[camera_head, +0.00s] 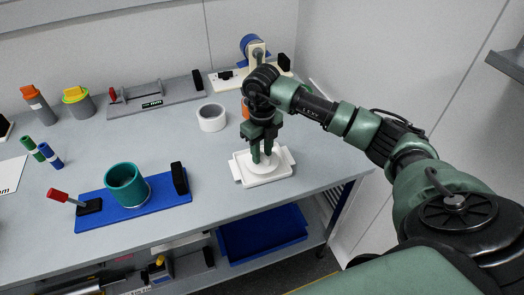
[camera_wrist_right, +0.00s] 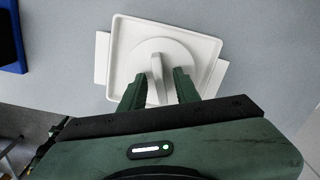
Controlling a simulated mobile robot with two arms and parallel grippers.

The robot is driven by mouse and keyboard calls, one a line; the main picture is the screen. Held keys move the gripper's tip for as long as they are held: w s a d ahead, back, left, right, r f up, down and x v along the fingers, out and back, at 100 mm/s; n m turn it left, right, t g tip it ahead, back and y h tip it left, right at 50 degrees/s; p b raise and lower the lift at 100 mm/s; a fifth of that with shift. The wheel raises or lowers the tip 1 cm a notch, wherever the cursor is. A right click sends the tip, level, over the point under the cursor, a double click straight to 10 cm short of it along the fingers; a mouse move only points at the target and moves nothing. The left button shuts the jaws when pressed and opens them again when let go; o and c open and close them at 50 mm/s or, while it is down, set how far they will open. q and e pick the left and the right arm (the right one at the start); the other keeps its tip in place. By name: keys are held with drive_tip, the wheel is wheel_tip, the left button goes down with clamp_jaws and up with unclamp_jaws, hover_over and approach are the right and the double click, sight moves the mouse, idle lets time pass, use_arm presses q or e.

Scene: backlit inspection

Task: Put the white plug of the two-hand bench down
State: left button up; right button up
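The white plug (camera_wrist_right: 156,62) is a round disc with an upright fin grip. It lies in a white square tray (camera_wrist_right: 119,45) with side tabs. In the head view the plug (camera_head: 264,169) and the tray (camera_head: 270,182) are near the bench's right front edge. My right gripper (camera_head: 262,156) points down over the plug. In the right wrist view its fingers (camera_wrist_right: 159,84) stand on both sides of the fin, with a gap visible on each side, so it looks open. The fingers partly cover the plug in the head view. My left gripper is not in view.
A white ring (camera_head: 212,118) stands left of my right gripper, and an orange item (camera_head: 246,110) is partly hidden behind it. A blue board (camera_head: 118,214) carries a teal cup (camera_head: 126,186). A grey fixture (camera_head: 155,97) is at the back. Bare bench lies left of the tray.

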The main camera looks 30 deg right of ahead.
sight(262, 153)
drive_tip(key=shift+r, duration=0.5)
wheel_tip(262, 153, up, 11)
drive_tip(key=b, duration=0.1)
drive_tip(key=shift+r+b, duration=0.15)
drive_tip(key=shift+b, duration=0.15)
